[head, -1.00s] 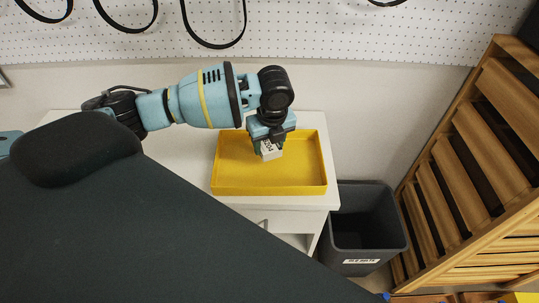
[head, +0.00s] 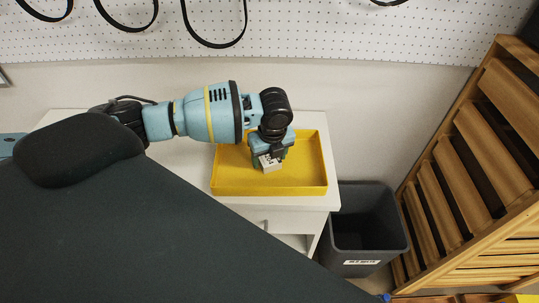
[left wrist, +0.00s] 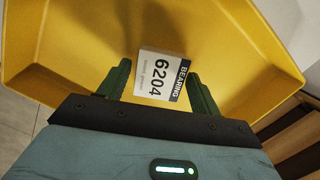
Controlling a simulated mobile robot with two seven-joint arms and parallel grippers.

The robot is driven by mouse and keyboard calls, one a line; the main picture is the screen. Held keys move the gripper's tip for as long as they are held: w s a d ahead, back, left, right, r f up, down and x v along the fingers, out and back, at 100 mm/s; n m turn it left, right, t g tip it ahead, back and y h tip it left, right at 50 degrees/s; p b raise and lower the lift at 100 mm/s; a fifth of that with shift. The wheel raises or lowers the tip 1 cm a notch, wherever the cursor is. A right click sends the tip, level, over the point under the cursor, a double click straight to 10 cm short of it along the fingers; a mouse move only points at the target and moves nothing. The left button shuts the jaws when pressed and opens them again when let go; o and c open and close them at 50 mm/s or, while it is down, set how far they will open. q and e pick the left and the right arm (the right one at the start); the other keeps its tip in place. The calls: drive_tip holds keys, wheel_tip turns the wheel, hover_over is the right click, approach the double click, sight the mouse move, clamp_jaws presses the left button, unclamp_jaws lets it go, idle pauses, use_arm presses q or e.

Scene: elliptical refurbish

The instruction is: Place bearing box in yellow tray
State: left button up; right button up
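The bearing box (head: 270,163) is small and white with a black band. Whether the box's underside touches the tray floor is hidden. My right gripper is not in view.
The tray stands on a white cabinet (head: 190,178), near its right edge. A grey bin (head: 365,230) stands on the floor to the right. A wooden slatted crate (head: 470,180) stands farther right. A pegboard wall (head: 330,35) is behind. The rest of the tray is empty.

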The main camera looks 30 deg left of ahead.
sight(272, 163)
use_arm(q)
drive_tip(key=shift+o, duration=0.5)
drive_tip(key=shift+r, duration=0.1)
drive_tip(key=shift+r, duration=0.2)
wheel_tip(272, 163, up, 12)
drive_tip(key=s+d+p, duration=0.1)
drive_tip(key=shift+d+f, duration=0.2)
drive_tip(key=shift+d, duration=0.05)
